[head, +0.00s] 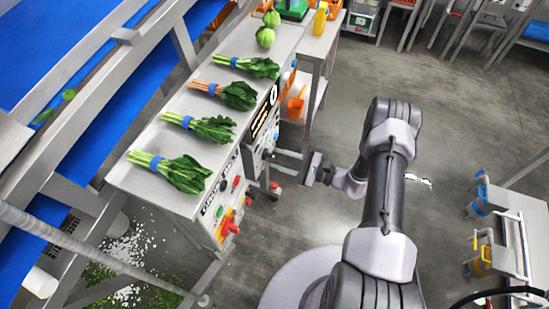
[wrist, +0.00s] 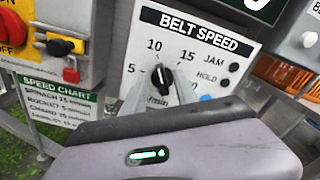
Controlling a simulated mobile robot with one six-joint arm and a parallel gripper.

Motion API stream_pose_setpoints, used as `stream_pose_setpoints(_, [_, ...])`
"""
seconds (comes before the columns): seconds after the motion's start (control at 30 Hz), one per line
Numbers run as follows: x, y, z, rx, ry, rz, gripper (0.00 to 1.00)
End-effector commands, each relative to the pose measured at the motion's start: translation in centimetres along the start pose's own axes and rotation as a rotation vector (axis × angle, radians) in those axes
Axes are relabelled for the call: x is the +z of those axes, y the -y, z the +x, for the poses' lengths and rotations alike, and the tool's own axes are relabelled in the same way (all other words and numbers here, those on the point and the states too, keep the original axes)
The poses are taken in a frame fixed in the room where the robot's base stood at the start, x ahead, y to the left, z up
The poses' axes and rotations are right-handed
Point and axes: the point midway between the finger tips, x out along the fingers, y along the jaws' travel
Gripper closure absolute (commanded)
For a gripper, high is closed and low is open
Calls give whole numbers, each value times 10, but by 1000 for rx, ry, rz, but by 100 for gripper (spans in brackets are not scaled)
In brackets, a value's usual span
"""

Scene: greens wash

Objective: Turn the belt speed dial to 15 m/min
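The black belt speed dial (wrist: 162,82) sits on the white BELT SPEED panel (wrist: 205,42) in the wrist view. The numbers 5, 10 and 15 show around it, and a further number is mostly hidden. Its pointer is up, near the 10. My gripper (wrist: 163,84) reaches the panel with one pale finger on each side of the dial. The fingers look apart, with the dial between them; I cannot tell whether they touch it. In the head view my gripper (head: 285,153) is at the side of the control boxes, and the dial is too small to make out.
A speed chart (wrist: 58,100) hangs at left below a box with a red switch (wrist: 71,75). JAM and HOLD lamps (wrist: 235,67) are right of the dial. Bunched greens lie on the steel counter (head: 140,179). Open floor (head: 460,110) lies to the right.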

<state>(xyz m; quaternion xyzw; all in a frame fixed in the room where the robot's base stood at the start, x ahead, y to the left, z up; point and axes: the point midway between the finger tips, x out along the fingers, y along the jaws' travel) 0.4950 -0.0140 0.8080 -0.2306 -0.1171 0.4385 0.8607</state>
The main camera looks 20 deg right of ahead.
Motion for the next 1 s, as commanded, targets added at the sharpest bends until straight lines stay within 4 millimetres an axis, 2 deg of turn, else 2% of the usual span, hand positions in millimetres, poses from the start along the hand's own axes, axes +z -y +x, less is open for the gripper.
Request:
stream_pose_setpoints(0.1, [0, 0, 14, 2, 1, 0, 65])
stream_pose_setpoints(0.2, [0, 0, 19, 0, 0, -1, 65])
stream_pose_setpoints(0.47, [0, 0, 20, 0, 0, -1, 65])
stream_pose_setpoints(0.67, [0, 0, 20, 0, 0, 0, 100])
stream_pose_setpoints(1.0, [0, 0, 20, 0, 0, 16, 100])
